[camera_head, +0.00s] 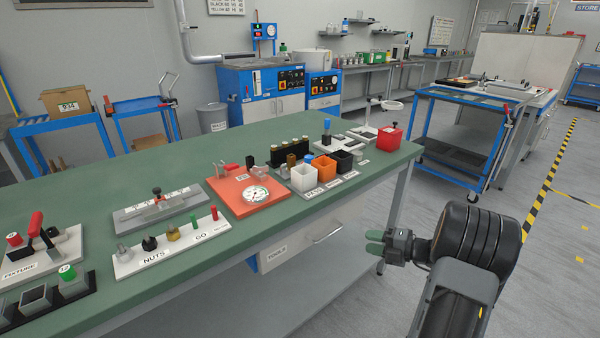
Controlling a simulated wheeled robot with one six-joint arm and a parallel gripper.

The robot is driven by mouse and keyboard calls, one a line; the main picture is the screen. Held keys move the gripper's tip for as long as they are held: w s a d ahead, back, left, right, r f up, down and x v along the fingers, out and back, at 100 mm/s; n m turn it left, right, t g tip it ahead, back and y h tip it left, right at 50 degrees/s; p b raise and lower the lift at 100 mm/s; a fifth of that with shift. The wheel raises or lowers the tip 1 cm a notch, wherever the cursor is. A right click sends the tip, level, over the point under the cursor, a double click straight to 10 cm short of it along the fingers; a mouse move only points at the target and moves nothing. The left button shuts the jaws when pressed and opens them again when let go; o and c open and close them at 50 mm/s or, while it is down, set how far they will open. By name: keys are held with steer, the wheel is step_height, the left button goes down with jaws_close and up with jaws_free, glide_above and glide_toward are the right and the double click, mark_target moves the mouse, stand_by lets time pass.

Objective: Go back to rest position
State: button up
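My gripper (375,241) is at the lower right of the head view, at the end of my dark arm. It is in the air beside the front edge of the green workbench (110,203), apart from it. Its green-tipped fingers point left, toward the bench drawer. I see nothing held between them, but they are small and seen at an angle, so I cannot tell how far apart they are.
The bench carries a white nuts board (170,245), a red plate with a dial gauge (257,195), and white, orange and black bins (304,178). A blue cart (470,100) stands behind at right. Grey floor (550,290) is clear at far right.

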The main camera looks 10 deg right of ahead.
steer(key=s+a+r+n+g+h+p, duration=0.2)
steer(key=s+a+r+n+g+p, duration=0.25)
steer(key=a+r+n+p, duration=0.5)
steer(key=s+a+r+n+g+h+p, duration=0.25)
steer(key=a+r+n+g+p, duration=0.35)
steer(key=r+n, duration=0.5)
steer(key=s+a+r+n+t+h+p, duration=0.1)
steer(key=s+r+n+p, duration=0.4)
steer(key=n, duration=0.7)
steer(key=s+a+r+n+t+h+p, duration=0.2)
steer(key=s+r+n+h+p, duration=0.3)
steer(key=r+n, duration=0.4)
steer(key=a+n+h+p, duration=0.1)
steer(key=n+p, duration=0.1)
steer(key=n, duration=0.1)
steer(key=shift+r, duration=0.35)
steer(key=shift+n, duration=0.25)
